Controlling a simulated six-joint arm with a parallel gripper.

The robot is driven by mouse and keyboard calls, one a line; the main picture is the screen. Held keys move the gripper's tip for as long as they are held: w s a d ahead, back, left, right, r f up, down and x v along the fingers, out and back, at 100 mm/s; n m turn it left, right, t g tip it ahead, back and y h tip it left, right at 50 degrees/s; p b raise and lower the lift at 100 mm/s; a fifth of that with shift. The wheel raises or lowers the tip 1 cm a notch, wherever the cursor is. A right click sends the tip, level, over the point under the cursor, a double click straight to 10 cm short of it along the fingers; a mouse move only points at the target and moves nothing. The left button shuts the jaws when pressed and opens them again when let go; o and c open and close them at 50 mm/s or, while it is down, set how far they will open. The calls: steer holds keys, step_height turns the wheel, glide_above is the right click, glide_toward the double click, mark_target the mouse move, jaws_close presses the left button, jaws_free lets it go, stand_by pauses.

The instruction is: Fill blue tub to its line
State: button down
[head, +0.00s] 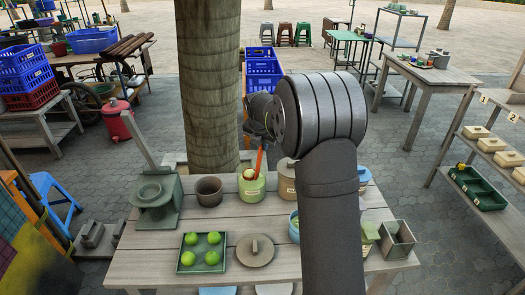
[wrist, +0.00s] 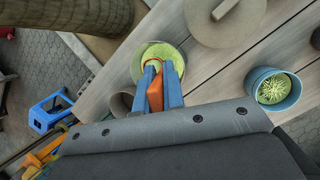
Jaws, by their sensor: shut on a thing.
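My gripper (wrist: 160,80) has blue fingers shut on an orange handle (wrist: 155,95). The handle also shows in the head view (head: 259,160), slanting down into a green tub (head: 251,189). In the wrist view the green tub (wrist: 136,66) holds light green stuff, and the tool's lower end is over or in it; its depth is hidden. The blue tub (wrist: 257,97) stands apart, to the right in the wrist view, with spiky-looking pale green stuff inside. In the head view my arm hides most of the blue tub (head: 292,227). I cannot make out its line.
A brown pot (head: 209,190) and green stove-like piece (head: 155,200) stand left of the green tub. A tray (head: 202,267) of green balls and a round lid (head: 255,262) lie in front. A tree trunk (head: 207,80) rises behind the table. A metal box (head: 397,240) stands right.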

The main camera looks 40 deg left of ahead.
step_height(320, 180, up, 8)
steer(key=shift+f, duration=0.15)
stand_by(0.3)
stand_by(0.3)
steer(key=s+d+f+m+h, duration=0.1)
steer(key=s+d+m, duration=0.15)
steer(key=d, duration=0.65)
steer(key=s+d+f+m+h, duration=0.15)
steer(key=d+m, duration=0.25)
steer(key=d, duration=0.5)
steer(key=s+d+f+m+h, duration=0.1)
steer(key=s+d+m, duration=0.2)
steer(key=d, duration=0.6)
steer(key=w+d+f+g+y, duration=0.2)
steer(key=w+f+g, duration=0.1)
steer(key=w, duration=0.1)
steer(key=w+d+f+g+y, duration=0.2)
steer(key=w+f+g, duration=0.1)
steer(key=w, duration=0.1)
steer(key=w+d+f+g+y, duration=0.2)
steer(key=w+f+g, duration=0.1)
steer(key=w+g, duration=0.1)
steer(key=shift+d+f+m, duration=0.25)
steer(key=shift+d+f, duration=0.05)
steer(key=shift+w+d+f+g+y, duration=0.15)
steer(key=shift+w+f+g+y, duration=0.15)
steer(key=shift+f+g, duration=0.3)
